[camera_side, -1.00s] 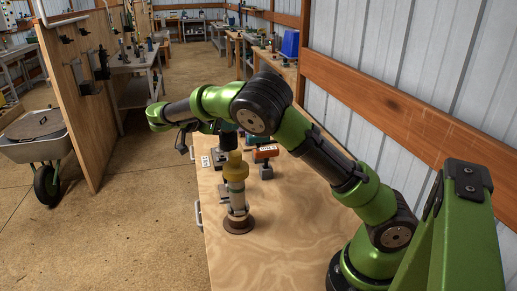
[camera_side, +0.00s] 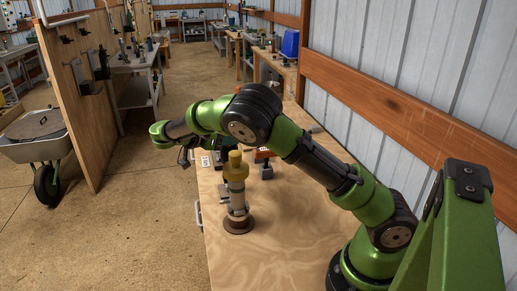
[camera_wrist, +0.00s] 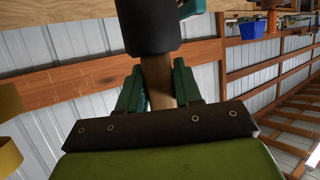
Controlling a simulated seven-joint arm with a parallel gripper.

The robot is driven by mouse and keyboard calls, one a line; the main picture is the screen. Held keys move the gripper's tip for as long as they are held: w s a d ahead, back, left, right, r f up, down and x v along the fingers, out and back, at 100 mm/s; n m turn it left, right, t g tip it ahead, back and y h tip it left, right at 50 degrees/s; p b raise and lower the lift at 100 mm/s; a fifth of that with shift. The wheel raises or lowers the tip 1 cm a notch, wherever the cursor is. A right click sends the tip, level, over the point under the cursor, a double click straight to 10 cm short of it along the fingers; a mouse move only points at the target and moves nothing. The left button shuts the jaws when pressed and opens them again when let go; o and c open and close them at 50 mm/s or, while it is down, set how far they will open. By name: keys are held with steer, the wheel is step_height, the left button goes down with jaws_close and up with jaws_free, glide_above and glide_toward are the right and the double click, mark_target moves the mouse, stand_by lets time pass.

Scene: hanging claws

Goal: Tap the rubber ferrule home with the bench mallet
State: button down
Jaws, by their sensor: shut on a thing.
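The yellow rubber ferrule (camera_side: 236,168) sits upright on top of a pale post (camera_side: 238,201) on a round brown base (camera_side: 239,224) on the bench; I cannot tell how far down it sits. My gripper (camera_wrist: 160,88) has its green fingers closed on the mallet's wooden handle (camera_wrist: 158,80). The mallet's black head (camera_wrist: 148,25) shows at the top of the wrist view. Yellow parts, probably the ferrule (camera_wrist: 8,155), show at that view's left edge.
The plywood bench top (camera_side: 285,225) is clear in front and right of the post. A small red-orange item on a grey stand (camera_side: 265,170) is behind it, close to my arm. A wooden wall rail (camera_side: 400,105) runs along the right. A wheelbarrow (camera_side: 40,150) stands far left.

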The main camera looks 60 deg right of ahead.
mark_target(222, 151)
steer(key=shift+f, duration=2.15)
steer(key=shift+r, duration=1.75)
steer(key=shift+f, duration=2.25)
steer(key=shift+r, duration=0.15)
steer(key=shift+w+a+r, duration=0.1)
steer(key=shift+r, duration=1.6)
